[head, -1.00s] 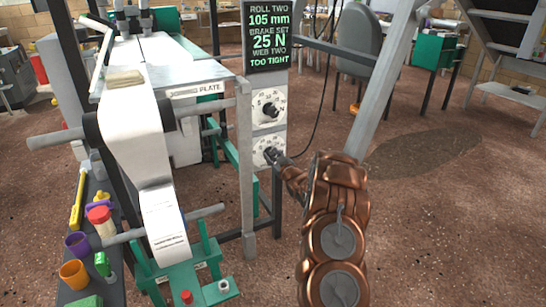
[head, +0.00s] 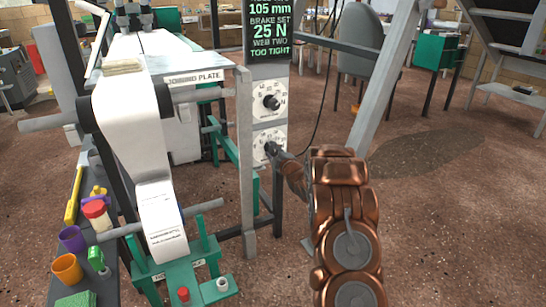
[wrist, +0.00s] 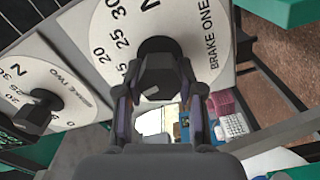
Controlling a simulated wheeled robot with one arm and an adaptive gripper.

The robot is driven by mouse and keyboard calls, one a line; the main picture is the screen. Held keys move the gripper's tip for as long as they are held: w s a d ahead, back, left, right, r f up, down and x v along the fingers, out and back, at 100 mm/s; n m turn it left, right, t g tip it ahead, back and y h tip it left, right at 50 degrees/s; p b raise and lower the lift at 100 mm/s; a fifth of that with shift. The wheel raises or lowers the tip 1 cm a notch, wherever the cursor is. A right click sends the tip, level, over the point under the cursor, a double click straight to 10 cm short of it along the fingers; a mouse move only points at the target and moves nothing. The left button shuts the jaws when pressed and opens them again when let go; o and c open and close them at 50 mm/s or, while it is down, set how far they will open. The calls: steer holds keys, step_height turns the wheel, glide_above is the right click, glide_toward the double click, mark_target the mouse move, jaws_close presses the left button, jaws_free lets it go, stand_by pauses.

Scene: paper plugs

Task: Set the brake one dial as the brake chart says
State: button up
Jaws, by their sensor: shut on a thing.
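The brake one dial (wrist: 185,22) is a white disc with numbers and a dark knob (wrist: 158,78) at its middle. It is the lower dial (head: 261,137) on the grey post in the head view. My gripper (wrist: 157,72) is shut on this knob, one finger on each side. In the head view my gripper (head: 276,152) reaches the knob from the lower right and hides part of the dial. The numbers 20, 25 and 30 show in the wrist view, but the pointer's setting cannot be told. No brake chart can be made out.
The brake two dial (wrist: 62,82) sits beside it, the upper dial (head: 259,91) in the head view. Above, a dark screen (head: 268,30) reads brake set 25 N, web two too tight. A paper web (head: 130,125) hangs left.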

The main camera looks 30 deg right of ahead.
steer(key=shift+f+n+b, duration=0.25)
steer(key=shift+n+b, duration=0.9)
steer(key=shift+n, duration=0.15)
steer(key=shift+r, duration=0.1)
steer(key=o, duration=1.2)
steer(key=shift+c, duration=0.2)
steer(key=shift+s, duration=0.15)
steer(key=s+a, duration=0.1)
steer(key=s, duration=1)
steer(key=shift+s, duration=0.35)
